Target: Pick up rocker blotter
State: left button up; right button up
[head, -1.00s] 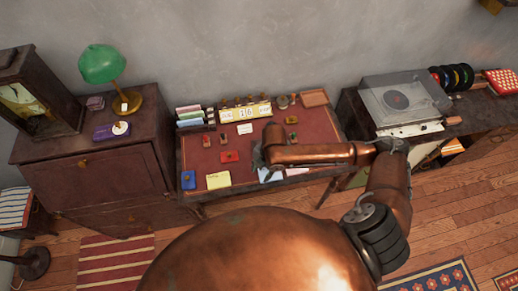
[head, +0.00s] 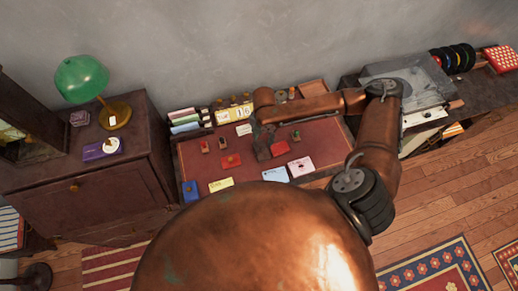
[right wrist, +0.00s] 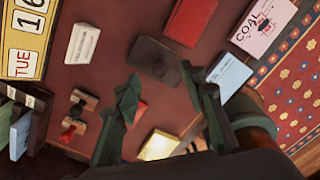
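A dark block with a rounded knob lies on the desk's red top in the right wrist view; it looks like the rocker blotter (right wrist: 150,57). My right gripper (right wrist: 160,80) is open, its two fingers apart and empty, with the tips near the knob end of the block. I cannot tell whether they touch it. In the head view my right gripper (head: 263,141) points down over the middle of the desk (head: 190,160) and largely hides the block. My left gripper is not in view.
Two small stamps (right wrist: 75,120) stand to the left. A calendar (head: 235,114) stands at the back.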

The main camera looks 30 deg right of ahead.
aim_at(261, 147)
jog(key=shift+s+a+f, duration=0.1)
jog(key=shift+a+f, duration=0.05)
jog(key=shift+f, duration=0.45)
jog(key=shift+s+a+f, duration=0.1)
jog(key=shift+f, duration=0.5)
jog(key=f, duration=0.3)
jog(key=shift+w+a+f, duration=0.1)
jog(key=shift+a+f, duration=0.05)
jog(key=shift+a, duration=0.05)
jog(key=c, duration=0.7)
grip_shut()
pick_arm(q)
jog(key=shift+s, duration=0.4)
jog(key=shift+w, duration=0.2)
